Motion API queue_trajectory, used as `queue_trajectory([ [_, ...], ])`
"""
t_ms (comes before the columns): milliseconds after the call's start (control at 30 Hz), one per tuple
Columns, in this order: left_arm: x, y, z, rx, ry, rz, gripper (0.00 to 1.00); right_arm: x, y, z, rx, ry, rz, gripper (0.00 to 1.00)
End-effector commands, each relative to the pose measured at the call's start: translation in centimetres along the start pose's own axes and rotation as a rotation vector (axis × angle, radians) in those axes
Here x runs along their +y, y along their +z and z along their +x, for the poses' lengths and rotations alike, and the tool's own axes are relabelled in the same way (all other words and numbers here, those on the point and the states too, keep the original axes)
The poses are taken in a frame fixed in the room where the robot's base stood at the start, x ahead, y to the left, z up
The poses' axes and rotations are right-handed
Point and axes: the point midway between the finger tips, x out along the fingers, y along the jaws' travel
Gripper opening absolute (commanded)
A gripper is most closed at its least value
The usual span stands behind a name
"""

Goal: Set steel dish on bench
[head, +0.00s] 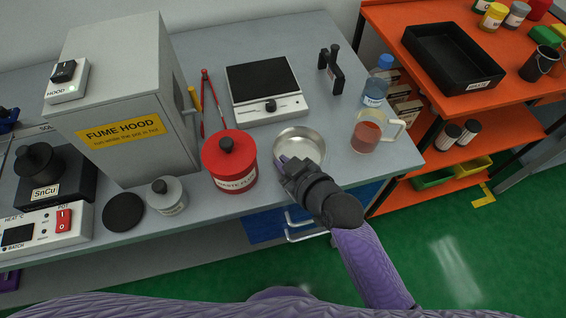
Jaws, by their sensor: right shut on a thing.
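The steel dish (303,140) is a shallow, round, shiny pan in the middle of the head view, over the front part of the grey bench (232,205). My right gripper (285,163) is shut on the dish at its near left rim. The dish looks about level and empty. I cannot tell whether its underside touches the bench top or is slightly above it. The gripper hides part of the near rim. My left gripper is not in view.
A red waste can (230,172) stands close left of the dish. A hotplate (265,90) is behind it. A jug of reddish liquid (368,134) and a blue-capped bottle (377,82) stand to the right. The fume hood (125,110) is at left. An orange shelf (450,60) is at far right.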

Motion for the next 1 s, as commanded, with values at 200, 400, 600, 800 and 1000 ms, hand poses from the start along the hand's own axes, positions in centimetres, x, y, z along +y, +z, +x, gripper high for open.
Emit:
queue_trajectory([
  [200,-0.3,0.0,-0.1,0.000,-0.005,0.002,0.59,0.0,-0.1,0.0,-0.001,-0.001,0.000,0.07],
  [400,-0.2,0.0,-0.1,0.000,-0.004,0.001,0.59,0.0,-0.1,-0.1,-0.001,0.000,0.000,0.41],
  [600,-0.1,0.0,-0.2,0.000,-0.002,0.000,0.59,0.0,-0.2,-0.1,0.000,0.000,0.000,0.41],
  [800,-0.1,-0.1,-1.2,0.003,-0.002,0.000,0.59,0.1,-0.4,-2.4,-0.002,0.001,-0.002,0.41],
  [1000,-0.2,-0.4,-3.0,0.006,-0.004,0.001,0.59,0.1,-0.4,-7.7,-0.004,-0.001,-0.002,0.41],
])
